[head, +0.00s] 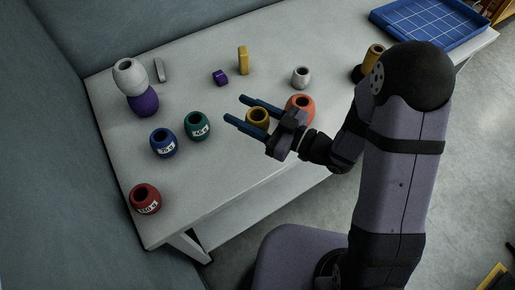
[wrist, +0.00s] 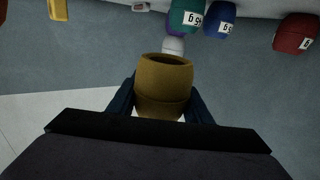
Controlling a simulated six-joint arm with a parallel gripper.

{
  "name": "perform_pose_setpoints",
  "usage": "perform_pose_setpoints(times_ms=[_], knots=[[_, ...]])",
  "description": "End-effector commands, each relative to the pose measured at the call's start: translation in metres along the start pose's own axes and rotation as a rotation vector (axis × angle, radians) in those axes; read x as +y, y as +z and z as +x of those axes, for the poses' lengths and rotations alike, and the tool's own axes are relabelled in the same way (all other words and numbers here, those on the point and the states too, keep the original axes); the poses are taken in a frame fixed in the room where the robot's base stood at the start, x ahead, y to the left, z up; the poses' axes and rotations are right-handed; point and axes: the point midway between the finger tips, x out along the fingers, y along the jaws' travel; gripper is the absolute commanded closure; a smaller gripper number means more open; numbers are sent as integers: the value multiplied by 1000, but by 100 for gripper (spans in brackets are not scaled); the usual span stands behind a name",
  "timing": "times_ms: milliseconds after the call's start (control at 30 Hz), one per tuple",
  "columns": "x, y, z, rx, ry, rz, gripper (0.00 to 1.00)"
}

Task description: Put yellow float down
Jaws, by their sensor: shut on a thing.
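The yellow float (head: 258,118) is a barrel-shaped piece with a dark hole in its top. My gripper (head: 238,108) has its two blue fingers on either side of it and is shut on it. In the wrist view the yellow float (wrist: 163,88) is upright between the fingers, which partly hide behind it. It is over the front middle of the white table (head: 190,185), left of the orange float (head: 302,103). I cannot tell whether its base touches the table.
Green (head: 198,125), blue (head: 163,142) and red (head: 145,198) labelled floats stand to the left. A white float (head: 128,76) sits on a purple one (head: 143,103). Small blocks and a grey float (head: 300,78) stand behind. A blue tray (head: 430,22) is at the far right.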

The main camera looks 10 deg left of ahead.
Motion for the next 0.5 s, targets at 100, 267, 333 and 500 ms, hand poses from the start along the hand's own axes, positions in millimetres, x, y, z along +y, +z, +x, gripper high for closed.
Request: perform_pose_setpoints(times_ms=[100, 267, 333, 500], knots=[[0, 2, 0, 1, 1, -2, 77], [0, 8, 0, 0, 1, 1, 77], [0, 15, 0, -1, 1, 2, 77], [0, 38, 0, -1, 1, 3, 77]])
